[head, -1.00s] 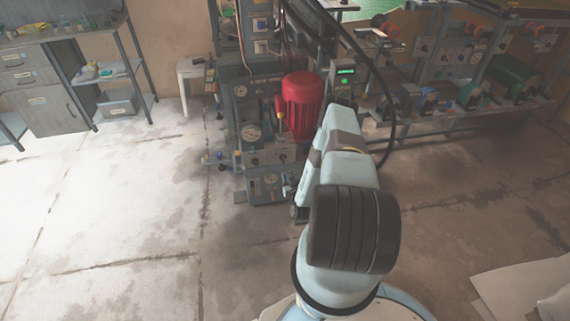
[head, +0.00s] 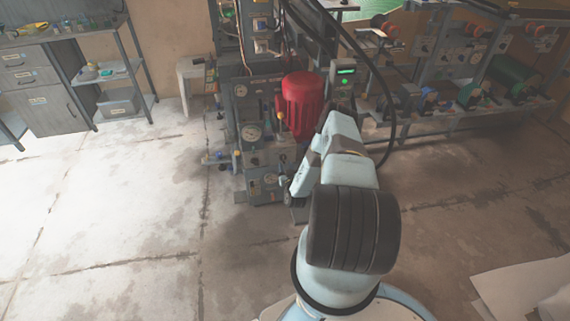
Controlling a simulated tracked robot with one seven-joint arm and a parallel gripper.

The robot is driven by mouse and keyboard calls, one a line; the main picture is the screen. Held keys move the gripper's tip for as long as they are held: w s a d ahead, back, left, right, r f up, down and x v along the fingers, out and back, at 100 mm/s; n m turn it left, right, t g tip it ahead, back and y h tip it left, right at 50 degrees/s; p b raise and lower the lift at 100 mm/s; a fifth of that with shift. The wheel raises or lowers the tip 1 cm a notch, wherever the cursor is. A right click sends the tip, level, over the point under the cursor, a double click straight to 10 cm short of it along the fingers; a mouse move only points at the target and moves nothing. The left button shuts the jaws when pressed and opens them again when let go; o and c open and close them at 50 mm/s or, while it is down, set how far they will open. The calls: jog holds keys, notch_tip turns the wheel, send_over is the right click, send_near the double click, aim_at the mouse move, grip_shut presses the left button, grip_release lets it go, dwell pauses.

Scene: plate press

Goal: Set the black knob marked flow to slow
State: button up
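The plate press (head: 240,135) stands ahead, with gauges, small levers and controls on its front blocks. A small dark knob (head: 255,161) shows on its front block below a round gauge (head: 251,133). Its marking is too small to read, so I cannot tell whether it is the flow knob or how it is set. My arm reaches toward the lower right of the press front. My gripper (head: 287,185) seems to be at the lower front block, partly hidden by my arm. Its fingers are too small to make out, and I cannot tell whether it touches anything.
A red motor (head: 302,99) sits on the press, with a green-lit control box (head: 346,72) beside it. A black hose (head: 386,120) hangs to the right. A workbench (head: 42,97) is at left and a loaded rack (head: 450,112) at right. The floor at left is clear.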

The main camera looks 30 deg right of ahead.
aim_at(283, 159)
jog(key=shift+x, duration=1.4)
